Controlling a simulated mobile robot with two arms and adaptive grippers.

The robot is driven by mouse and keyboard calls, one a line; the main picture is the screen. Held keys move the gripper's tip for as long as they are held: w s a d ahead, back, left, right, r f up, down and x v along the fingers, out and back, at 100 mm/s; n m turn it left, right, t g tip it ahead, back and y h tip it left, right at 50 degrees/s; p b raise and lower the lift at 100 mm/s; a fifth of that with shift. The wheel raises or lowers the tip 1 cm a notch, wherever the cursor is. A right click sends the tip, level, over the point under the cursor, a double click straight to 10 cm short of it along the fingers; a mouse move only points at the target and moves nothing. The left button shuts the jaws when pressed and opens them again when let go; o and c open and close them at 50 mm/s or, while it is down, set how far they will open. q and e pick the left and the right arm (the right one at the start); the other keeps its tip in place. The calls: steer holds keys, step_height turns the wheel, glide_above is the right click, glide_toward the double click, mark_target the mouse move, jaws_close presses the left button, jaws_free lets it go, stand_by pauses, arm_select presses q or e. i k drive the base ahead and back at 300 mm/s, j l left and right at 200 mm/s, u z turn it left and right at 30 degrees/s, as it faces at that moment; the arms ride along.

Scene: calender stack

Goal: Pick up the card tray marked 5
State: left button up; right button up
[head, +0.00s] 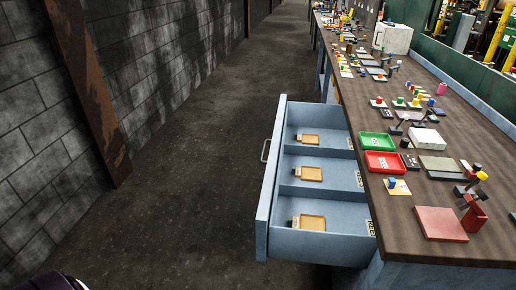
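Three small tan card trays lie in an open blue drawer (263,215), one in each compartment. One is in the far compartment (309,139), one in the middle (309,173) and one in the near compartment (310,222). Each has a small pale tab at its left side. The marks are too small to read, so I cannot tell which tray is marked 5. A dark part of my own body shows at the bottom left edge. Neither gripper is in view.
The drawer juts left from the long workbench (440,252). The dark floor (190,170) left of the drawer is clear, up to a block wall (40,120).

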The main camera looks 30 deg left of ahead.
mark_target(305, 173)
steer(key=j+u, duration=0.25)
steer(key=j, duration=1.4)
steer(key=i+l+z, duration=0.15)
steer(key=z, duration=0.35)
steer(key=i+l+z, duration=0.1)
steer(key=i+z, duration=0.15)
steer(key=z, duration=0.25)
